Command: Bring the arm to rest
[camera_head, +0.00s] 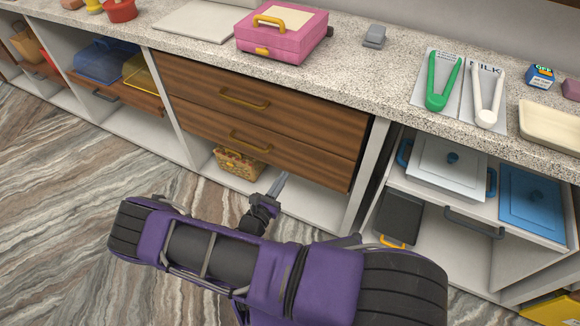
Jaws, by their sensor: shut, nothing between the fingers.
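My arm, purple and black, stretches across the lower middle of the head view, in front of the wooden drawers. My gripper (277,186) is at its far end, seen small and partly hidden behind the wrist. Its thin grey fingers are together with nothing held. It points toward the open space below the lower drawer and looks apart from the counter, though the exact gap is hard to tell.
Two wooden drawers (300,117) with brass handles are closed. A wicker basket (237,166) sits in the bay below. A pink box (281,37) and green tongs (442,84) lie on the speckled countertop (360,78). Right, a pull-out shelf holds a blue-lidded container (531,202). Floor at left is clear.

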